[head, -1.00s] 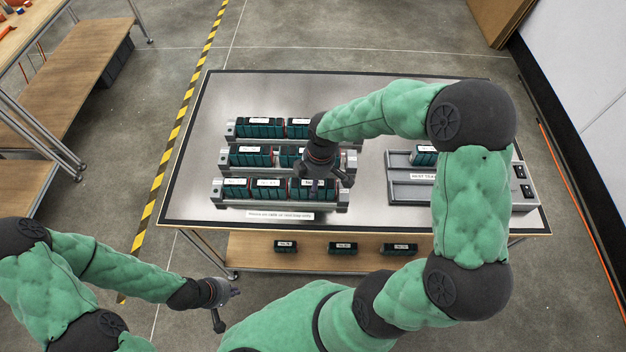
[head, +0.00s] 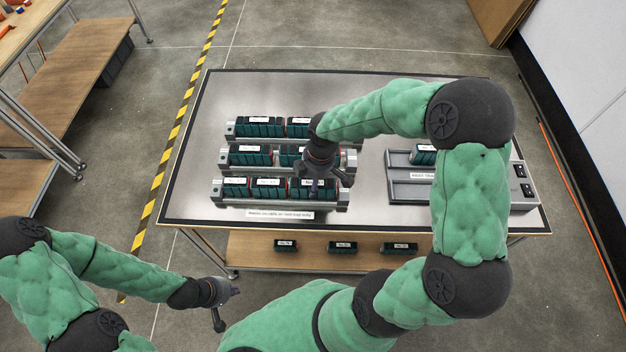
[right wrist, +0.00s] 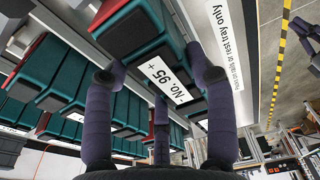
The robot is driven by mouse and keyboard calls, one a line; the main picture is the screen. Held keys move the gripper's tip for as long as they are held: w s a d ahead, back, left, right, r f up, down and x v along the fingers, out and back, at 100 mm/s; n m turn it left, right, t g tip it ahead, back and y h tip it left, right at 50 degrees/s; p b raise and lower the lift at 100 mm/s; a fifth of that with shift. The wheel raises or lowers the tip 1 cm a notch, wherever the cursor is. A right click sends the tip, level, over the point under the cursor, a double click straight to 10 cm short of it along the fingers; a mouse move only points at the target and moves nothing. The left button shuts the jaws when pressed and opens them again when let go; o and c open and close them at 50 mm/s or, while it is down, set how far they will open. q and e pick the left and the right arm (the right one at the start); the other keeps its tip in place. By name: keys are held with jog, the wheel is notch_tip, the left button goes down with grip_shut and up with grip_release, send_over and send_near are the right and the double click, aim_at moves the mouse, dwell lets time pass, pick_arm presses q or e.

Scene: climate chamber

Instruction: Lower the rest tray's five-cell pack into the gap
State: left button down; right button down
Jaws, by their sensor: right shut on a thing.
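My right gripper (head: 318,187) is over the right part of the front rail (head: 342,205). In the right wrist view its dark fingers (right wrist: 157,75) are shut on a teal pack (right wrist: 140,35) with a white label reading "No. 95 +". The held pack is in line with the front row, beside labelled packs (head: 267,188); my fingers partly hide it in the head view. I cannot tell whether its underside touches the rail. The rest tray (head: 408,192) is at the right of the table. My left gripper (head: 229,308) is open and empty, in front of the table.
Two more rails with teal packs (head: 262,127) (head: 250,155) stand behind the front rail. One pack (head: 424,156) is in the rest tray. A printed strip (head: 293,214) lies before the front rail. Several small packs (head: 343,247) sit on the lower shelf.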

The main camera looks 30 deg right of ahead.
dwell(0.4)
jog(key=c, duration=0.6)
grip_release()
jog(key=o, duration=0.5)
jog(key=shift+r+p, duration=3.25)
jog(key=shift+r, duration=0.55)
